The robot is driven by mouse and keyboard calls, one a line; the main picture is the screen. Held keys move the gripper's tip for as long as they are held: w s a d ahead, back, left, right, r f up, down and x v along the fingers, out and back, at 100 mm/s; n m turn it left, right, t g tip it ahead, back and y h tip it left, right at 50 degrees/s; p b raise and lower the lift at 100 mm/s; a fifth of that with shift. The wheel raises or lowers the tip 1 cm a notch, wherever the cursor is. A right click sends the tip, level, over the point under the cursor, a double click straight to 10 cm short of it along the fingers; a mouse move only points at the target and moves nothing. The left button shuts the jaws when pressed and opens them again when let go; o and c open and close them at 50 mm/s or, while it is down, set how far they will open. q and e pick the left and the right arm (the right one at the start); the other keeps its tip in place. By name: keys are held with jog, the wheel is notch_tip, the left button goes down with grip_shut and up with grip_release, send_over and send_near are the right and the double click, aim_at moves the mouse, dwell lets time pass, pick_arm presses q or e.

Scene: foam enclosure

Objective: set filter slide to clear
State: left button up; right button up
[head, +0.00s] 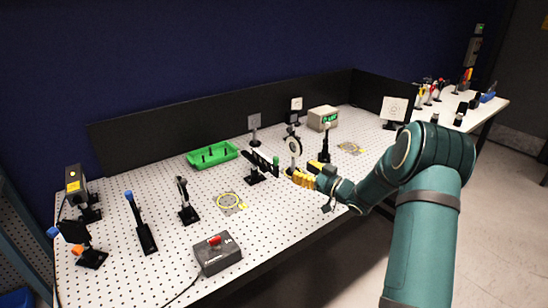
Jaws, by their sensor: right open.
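The filter slide (262,161) looks like a dark bar on a black post and base, standing on the perforated table near its middle. My right gripper (298,176), with yellow fingertips, is open just right of and slightly below the green knob. The fingers look close to the knob, but I cannot tell whether they touch it. The slide's exact position and any labels are too small to read. My left gripper is not in view.
A ring-shaped mount (294,146) stands right behind my gripper, with a dark post mount (325,143) to its right. A green tray (212,154) lies behind left. A control box with a red switch (217,252) sits at the front edge. Perforated table is free around (300,215).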

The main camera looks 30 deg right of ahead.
aim_at(276, 157)
jog(key=x, duration=1.1)
jog(key=shift+w+a+f, duration=0.1)
jog(key=shift+w, duration=0.2)
grip_shut()
